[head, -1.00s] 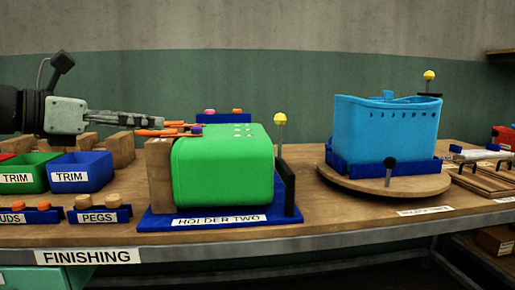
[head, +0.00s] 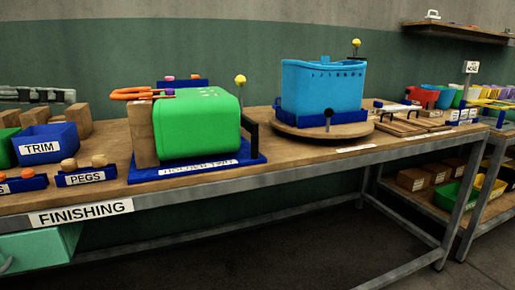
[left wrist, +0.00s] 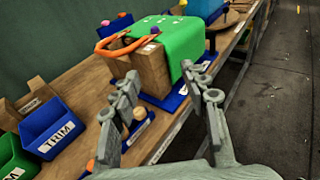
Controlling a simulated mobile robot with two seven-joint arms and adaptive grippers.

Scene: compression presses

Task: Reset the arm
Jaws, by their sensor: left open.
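My left gripper (head: 38,96) shows at the far left edge of the head view, over the wooden blocks behind the trim bins. In the left wrist view its two fingers (left wrist: 165,108) are spread apart with nothing between them. The green piece (head: 198,128) sits on the blue holder (head: 255,157) beside a wooden block, with an orange handle (head: 140,93) lying across the top. The green piece also shows beyond the fingers in the left wrist view (left wrist: 180,45). My right gripper is in neither view.
A blue tub (head: 322,92) stands on a round wooden turntable (head: 350,131) to the right. A blue trim bin (head: 45,148) and a pegs tray (head: 87,177) are at the left of the bench. A yellow-knobbed lever (head: 240,82) rises beside the holder. Open floor lies in front.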

